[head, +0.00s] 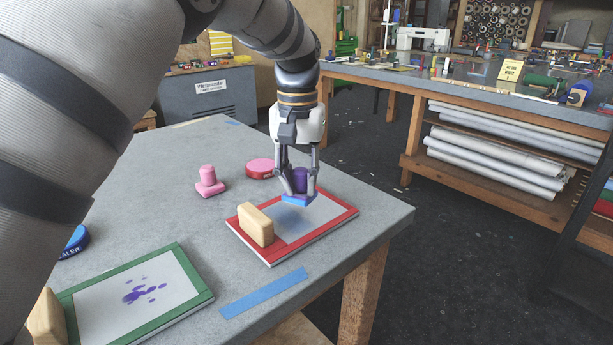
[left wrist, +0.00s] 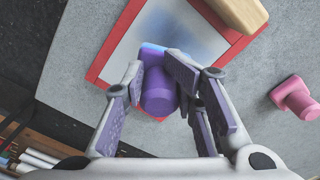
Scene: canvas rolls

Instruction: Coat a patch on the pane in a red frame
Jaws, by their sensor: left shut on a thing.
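The red-framed pane (head: 325,229) lies flat on the grey table; its red frame also shows in the left wrist view (left wrist: 112,43). A hazy bluish patch (head: 288,219) shows on its pale surface, and in the left wrist view (left wrist: 196,42). My left gripper (head: 299,182) is shut on the purple handle of an applicator (left wrist: 158,92) with a blue pad (head: 297,201). The applicator is upright over the pane's far part; whether the pad touches the pane I cannot tell. A wooden block (head: 256,225) stands on the frame's left side. My right gripper is out of view.
A pink applicator (head: 209,183) and a pink-topped red tin (head: 261,168) stand behind the pane. A green-framed pane (head: 192,284) with purple spots lies front left, near a blue tin (head: 76,241). Blue tape (head: 263,293) lies between the panes. The table's right edge is close.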

